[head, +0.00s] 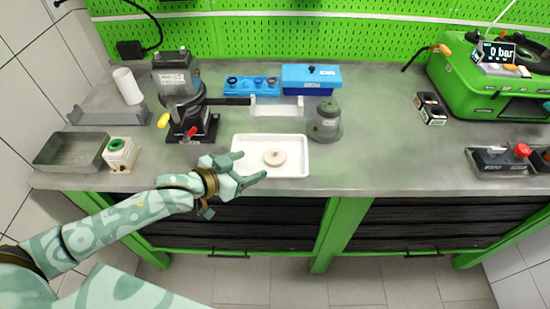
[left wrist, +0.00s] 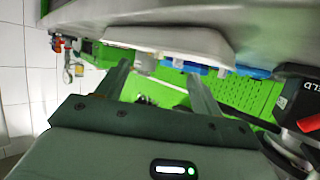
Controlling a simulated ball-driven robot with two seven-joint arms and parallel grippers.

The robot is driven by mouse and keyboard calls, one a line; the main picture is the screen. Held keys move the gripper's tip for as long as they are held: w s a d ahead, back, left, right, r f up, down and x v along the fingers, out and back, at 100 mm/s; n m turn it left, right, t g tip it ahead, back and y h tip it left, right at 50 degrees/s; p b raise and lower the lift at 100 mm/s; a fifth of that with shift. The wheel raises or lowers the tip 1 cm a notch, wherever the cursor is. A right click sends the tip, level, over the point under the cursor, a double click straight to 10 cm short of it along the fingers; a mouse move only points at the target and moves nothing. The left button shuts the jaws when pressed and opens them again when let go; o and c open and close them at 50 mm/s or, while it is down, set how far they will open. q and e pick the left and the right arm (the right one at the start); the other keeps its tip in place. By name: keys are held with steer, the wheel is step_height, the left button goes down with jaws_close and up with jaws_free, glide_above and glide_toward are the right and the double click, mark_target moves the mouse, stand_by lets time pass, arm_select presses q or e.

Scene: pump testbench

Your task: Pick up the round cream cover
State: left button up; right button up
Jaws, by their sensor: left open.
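The round cream cover (head: 274,157), a small disc with a knob, lies in the white tray (head: 303,172) near the front edge of the counter. My left gripper (head: 251,167) is open and empty in the head view. Its fingers point right toward the cover, one over the tray's left side and one near its front edge; they are apart from the cover. In the left wrist view the two fingers of my left gripper (left wrist: 158,72) are spread. A pale piece shows between them, but I cannot tell what it is. My right gripper is not in view.
A dark pump stand (head: 185,105) with a red handle is behind and left of the tray. A grey-green housing (head: 327,122) stands right of it. A blue box (head: 311,78) is behind. A cream block (head: 120,152) and grey bin (head: 70,152) are left.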

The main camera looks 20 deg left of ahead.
mark_target(272, 155)
arm_select(q)
steer(key=x, duration=0.3)
steer(key=shift+w+f+b, duration=0.2)
steer(key=shift+w+b, duration=0.05)
steer(key=shift+b, duration=0.1)
steer(key=b+x, duration=0.1)
steer(key=x, duration=0.3)
steer(key=shift+w+d+b, duration=0.2)
steer(key=shift+w+b, duration=0.1)
steer(key=shift+w+d, duration=0.2)
steer(key=shift+w, duration=0.15)
steer(key=shift+s, duration=0.1)
steer(key=shift+c, duration=0.7)
steer(key=c, duration=0.7)
